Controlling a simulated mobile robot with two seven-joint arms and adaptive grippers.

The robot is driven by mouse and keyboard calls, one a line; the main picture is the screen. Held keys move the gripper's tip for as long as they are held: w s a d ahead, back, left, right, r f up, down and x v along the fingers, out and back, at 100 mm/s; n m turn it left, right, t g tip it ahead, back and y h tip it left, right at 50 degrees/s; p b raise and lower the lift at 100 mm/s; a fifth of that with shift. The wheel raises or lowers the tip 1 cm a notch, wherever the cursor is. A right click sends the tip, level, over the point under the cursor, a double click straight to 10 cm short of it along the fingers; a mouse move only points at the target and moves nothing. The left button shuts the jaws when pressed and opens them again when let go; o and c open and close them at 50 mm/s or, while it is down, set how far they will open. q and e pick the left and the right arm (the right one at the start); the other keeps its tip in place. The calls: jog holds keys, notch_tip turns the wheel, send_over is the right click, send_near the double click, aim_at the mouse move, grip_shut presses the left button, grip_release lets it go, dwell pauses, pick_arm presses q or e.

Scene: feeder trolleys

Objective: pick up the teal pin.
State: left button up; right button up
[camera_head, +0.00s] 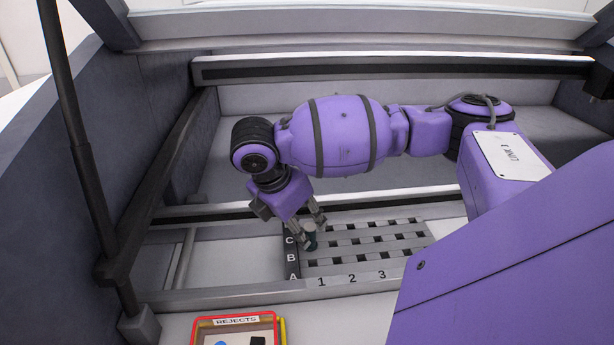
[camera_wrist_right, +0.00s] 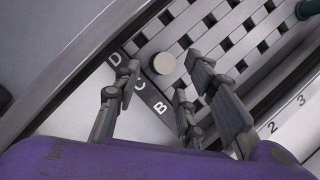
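The teal pin (camera_head: 310,241) stands at the left end of the slotted grey rack (camera_head: 345,262), near the letters C and B. In the right wrist view the pin shows a round cream top (camera_wrist_right: 164,63) and a thin dark teal side. My right gripper (camera_head: 312,222) is above the rack, pointing down at the pin. In the wrist view its fingers (camera_wrist_right: 162,74) are apart, one to the left of the pin and the others to the right, with gaps visible. How deep the fingertips are beside the pin is hard to tell. My left gripper is not in view.
A red-rimmed tray marked REJECTS (camera_head: 196,325) sits in front with dark and blue items in it; a yellow rim shows beside it. Trolley rails (camera_head: 390,66) and a dark post (camera_head: 75,140) bound the space. A dark green round thing (camera_wrist_right: 306,10) shows at the wrist view's top right.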

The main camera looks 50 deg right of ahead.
aim_at(306, 228)
jog(key=x, duration=0.5)
jog(key=shift+d, duration=0.1)
jog(key=shift+r, duration=0.1)
grip_shut()
